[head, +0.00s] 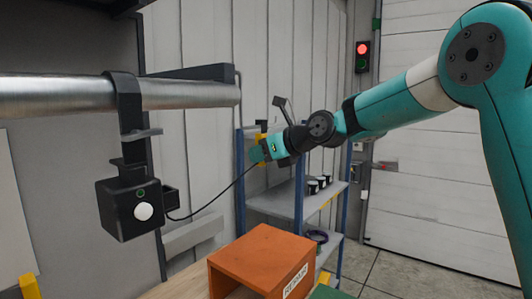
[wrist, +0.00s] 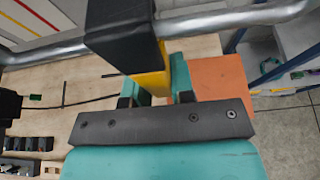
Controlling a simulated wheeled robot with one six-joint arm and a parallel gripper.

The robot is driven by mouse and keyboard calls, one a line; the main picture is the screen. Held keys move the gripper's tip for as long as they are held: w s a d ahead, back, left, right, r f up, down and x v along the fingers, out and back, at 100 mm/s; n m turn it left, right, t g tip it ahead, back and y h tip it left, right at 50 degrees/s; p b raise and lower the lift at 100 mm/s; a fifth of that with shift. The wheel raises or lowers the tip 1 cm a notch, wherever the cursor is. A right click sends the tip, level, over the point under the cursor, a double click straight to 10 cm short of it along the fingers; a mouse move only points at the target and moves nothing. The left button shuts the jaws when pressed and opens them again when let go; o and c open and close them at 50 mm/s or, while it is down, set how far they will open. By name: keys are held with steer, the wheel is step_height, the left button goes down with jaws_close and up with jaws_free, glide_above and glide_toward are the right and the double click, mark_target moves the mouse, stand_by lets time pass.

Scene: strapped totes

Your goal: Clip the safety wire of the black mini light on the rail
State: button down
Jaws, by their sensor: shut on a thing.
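The black mini light (head: 130,207) hangs below the silver rail (head: 60,97) from a black clamp (head: 127,105), at the left of the head view. Its thin dark safety wire (head: 213,204) sags from the light's side and rises to my gripper (head: 260,152). My gripper is right of and below the rail's end in the head view, apart from the rail there. In the wrist view, my gripper (wrist: 155,88) is shut on a black and yellow clip (wrist: 120,35) at the wire's end. The clip overlaps the rail (wrist: 230,19) in that picture; I cannot tell their distance.
An orange open box (head: 262,258) stands on the wooden bench (head: 172,288) below. A shelf rack (head: 290,200) with blue posts and small items stands behind my gripper. A signal lamp (head: 363,56) shows red by the roller door. The space between light and gripper holds only the wire.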

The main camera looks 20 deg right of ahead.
steer(key=shift+f, duration=0.15)
steer(key=c, duration=0.9)
jaws_free()
steer(key=shift+d, duration=0.1)
